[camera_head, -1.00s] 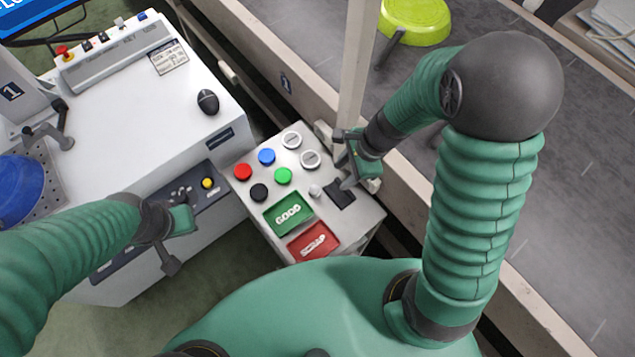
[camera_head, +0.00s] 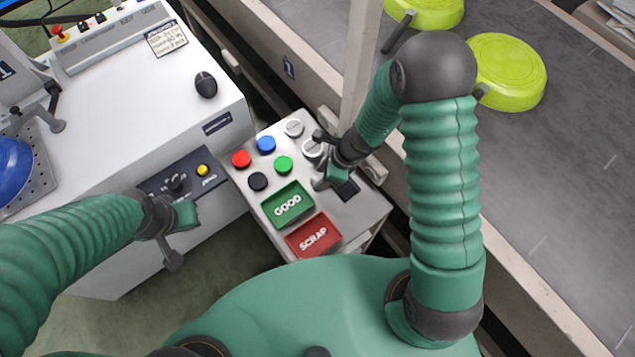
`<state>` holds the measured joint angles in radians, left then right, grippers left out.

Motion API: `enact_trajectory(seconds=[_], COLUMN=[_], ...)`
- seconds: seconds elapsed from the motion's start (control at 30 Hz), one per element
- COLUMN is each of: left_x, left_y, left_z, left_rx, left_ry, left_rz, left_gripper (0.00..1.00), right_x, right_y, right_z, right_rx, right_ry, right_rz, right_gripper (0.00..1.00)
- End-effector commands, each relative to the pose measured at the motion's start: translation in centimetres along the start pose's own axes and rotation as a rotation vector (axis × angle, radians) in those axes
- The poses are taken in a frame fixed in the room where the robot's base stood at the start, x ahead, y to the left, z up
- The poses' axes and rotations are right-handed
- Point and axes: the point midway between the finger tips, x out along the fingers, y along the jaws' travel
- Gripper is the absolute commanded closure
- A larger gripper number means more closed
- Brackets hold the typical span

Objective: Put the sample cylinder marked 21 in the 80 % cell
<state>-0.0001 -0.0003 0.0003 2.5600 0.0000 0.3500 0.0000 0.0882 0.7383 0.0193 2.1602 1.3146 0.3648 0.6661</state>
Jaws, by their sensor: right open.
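I see no cylinder on which I can read 21, and no cell marked 80 %. My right gripper (camera_head: 322,162) is open above the upper right part of the grey button box (camera_head: 347,230). It is close to two silver round pieces, one behind (camera_head: 293,128) and one nearer (camera_head: 312,149), whose markings I cannot read. It partly covers the nearer one; I cannot tell whether it touches it. My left gripper (camera_head: 183,236) hangs in front of the white cabinet (camera_head: 150,110), by its dark control panel (camera_head: 205,180); its jaw opening is unclear.
The box has red, blue, black and green buttons, a GOOD plate (camera_head: 288,204) and a SCRAP plate (camera_head: 313,236). A conveyor (camera_head: 570,190) with two lime pans, one farther (camera_head: 430,12) and one nearer (camera_head: 511,72), runs at right. A post (camera_head: 360,65) stands behind the box.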

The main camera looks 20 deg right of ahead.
Motion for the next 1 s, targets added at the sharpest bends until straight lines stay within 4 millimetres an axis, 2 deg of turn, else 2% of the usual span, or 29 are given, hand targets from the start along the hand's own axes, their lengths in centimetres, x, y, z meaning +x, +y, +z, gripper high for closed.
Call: enact_trajectory(seconds=[0.03,0.07,0.3,0.63,1.0], left_x=[0.61,0.66,0.52,0.53,0.30], left_y=[-0.01,-0.01,-0.02,-0.01,-0.01], left_z=[0.15,0.16,0.13,0.13,0.08], left_rx=[0.000,0.000,0.000,0.000,0.000], left_ry=[0.000,0.000,0.000,0.000,0.000], left_rz=[0.000,0.000,0.000,0.000,0.000], left_gripper=[1.00,1.00,1.00,1.00,1.00], right_x=[1.03,1.25,1.21,1.24,1.03], right_y=[0.08,0.08,0.05,0.00,-0.04], right_z=[-0.07,-0.02,0.05,-0.01,0.02], right_rx=[-0.002,-0.002,-0.002,-0.001,-0.001], right_ry=[0.000,0.000,-0.001,0.000,0.001], right_rz=[0.002,0.002,0.000,0.000,0.000], right_gripper=[0.57,0.57,0.57,1.00,1.00])
